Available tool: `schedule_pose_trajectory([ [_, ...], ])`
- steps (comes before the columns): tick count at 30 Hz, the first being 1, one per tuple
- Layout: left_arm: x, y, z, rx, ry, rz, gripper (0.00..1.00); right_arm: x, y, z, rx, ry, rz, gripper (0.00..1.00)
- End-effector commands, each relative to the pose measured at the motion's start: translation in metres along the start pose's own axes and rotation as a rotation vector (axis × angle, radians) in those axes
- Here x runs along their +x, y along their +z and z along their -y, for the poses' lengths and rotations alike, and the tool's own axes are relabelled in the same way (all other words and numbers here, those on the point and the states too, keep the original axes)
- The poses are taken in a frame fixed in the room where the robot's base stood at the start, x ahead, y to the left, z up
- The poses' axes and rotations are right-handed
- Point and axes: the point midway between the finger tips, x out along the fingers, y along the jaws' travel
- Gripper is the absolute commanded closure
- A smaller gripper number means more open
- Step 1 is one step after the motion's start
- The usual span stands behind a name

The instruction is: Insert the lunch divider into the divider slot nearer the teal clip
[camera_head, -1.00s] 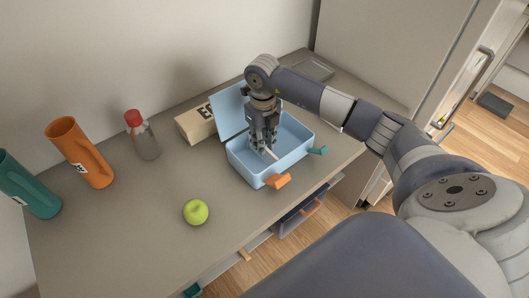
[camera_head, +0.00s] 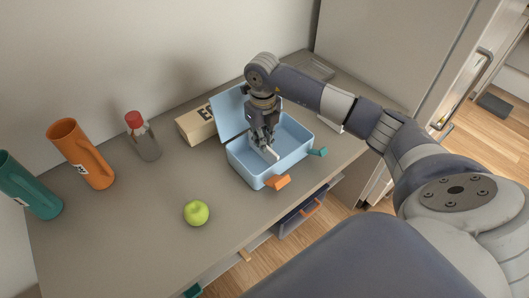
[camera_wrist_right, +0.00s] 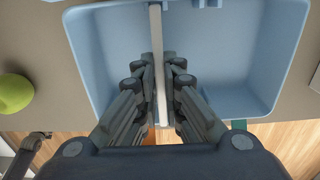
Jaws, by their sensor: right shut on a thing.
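My right gripper (camera_head: 266,146) is over the open blue lunch box (camera_head: 243,167), shut on the white lunch divider (camera_head: 270,155). In the right wrist view the divider (camera_wrist_right: 157,50) shows as a narrow strip between the fingers (camera_wrist_right: 158,85), running away across the box. I cannot tell whether it sits in a slot. A small blue tab (camera_wrist_right: 169,28) on the box's inside shows just right of the divider. The teal clip (camera_head: 318,152) is on the box's right side, and the orange clip (camera_head: 278,182) is at its front corner.
The box's raised lid (camera_head: 231,112) stands behind it. A lettered wooden block (camera_head: 195,124), a red-capped bottle (camera_head: 143,136), an orange vessel (camera_head: 82,154) and a teal vessel (camera_head: 30,188) stand left. A green apple (camera_head: 196,213) lies in front. The counter's front left is clear.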

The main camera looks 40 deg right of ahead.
Motion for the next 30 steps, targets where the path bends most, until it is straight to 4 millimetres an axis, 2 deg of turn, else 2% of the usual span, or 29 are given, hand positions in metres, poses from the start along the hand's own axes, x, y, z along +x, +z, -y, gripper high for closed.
schedule_pose_trajectory([
  [1,-0.006,-0.001,0.0,0.0,0.0,0.0,0.6,-0.007,0.0,0.0,0.0,-0.001,0.0,1.0],
  [15,-0.029,-0.003,0.001,-0.001,0.0,0.0,0.6,-0.045,0.0,0.0,0.0,-0.001,0.001,1.0],
  [26,-0.03,-0.003,0.001,-0.001,0.0,0.0,0.6,-0.049,0.0,0.0,0.001,0.0,0.0,1.0],
  [30,-0.033,-0.003,0.0,-0.001,0.0,0.0,0.6,-0.056,0.001,0.016,0.004,-0.004,-0.001,1.0],
])
